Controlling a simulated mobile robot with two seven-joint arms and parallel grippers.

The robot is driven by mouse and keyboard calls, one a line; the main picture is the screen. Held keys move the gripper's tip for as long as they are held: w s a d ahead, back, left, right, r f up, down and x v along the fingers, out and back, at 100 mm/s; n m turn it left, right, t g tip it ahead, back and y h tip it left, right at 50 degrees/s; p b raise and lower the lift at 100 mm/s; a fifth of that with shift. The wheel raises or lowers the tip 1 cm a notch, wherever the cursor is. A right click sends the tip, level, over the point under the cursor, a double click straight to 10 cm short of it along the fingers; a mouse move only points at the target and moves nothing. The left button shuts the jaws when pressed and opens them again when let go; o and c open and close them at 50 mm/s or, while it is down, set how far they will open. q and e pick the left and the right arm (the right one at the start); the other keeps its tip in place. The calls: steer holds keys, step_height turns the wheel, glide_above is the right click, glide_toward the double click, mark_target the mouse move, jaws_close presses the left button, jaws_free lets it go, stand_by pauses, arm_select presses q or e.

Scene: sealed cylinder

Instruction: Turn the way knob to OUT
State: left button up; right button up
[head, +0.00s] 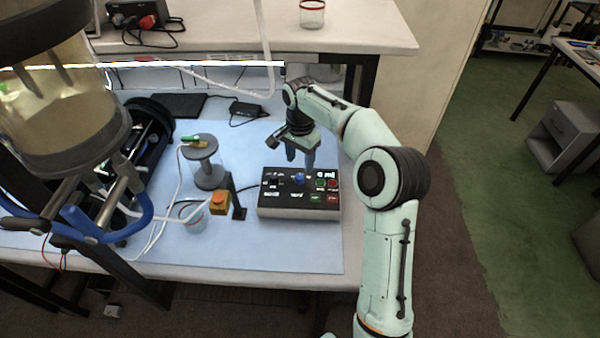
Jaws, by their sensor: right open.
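A black control box (298,207) with a grey front stands on the blue mat. Its sloped top carries a blue knob (298,179) near the middle, a black control at the left, and red and green buttons at the right. The lettering is too small to read, so I cannot tell which way the knob points or which label is OUT. My right gripper (301,162) points down just above and behind the blue knob, with its two blue fingers apart and nothing between them. I cannot tell whether a finger touches the knob. My left gripper is not in view.
A small clear cylinder (209,165) with grey ends and an orange-yellow button box (219,203) on a black bracket stand left of the control box. A large clear cylinder (80,115) fills the far left. Tubes and cables cross the mat. The mat's front right is clear.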

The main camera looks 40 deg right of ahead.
mark_target(300, 176)
step_height(300, 176, down, 7)
steer(key=shift+w+r, duration=0.1)
stand_by(0.3)
jaws_close()
steer(key=shift+n, duration=0.3)
steer(key=n, duration=0.6)
steer(key=shift+r, duration=0.1)
steer(key=n, duration=0.7)
steer(key=shift+n, duration=0.3)
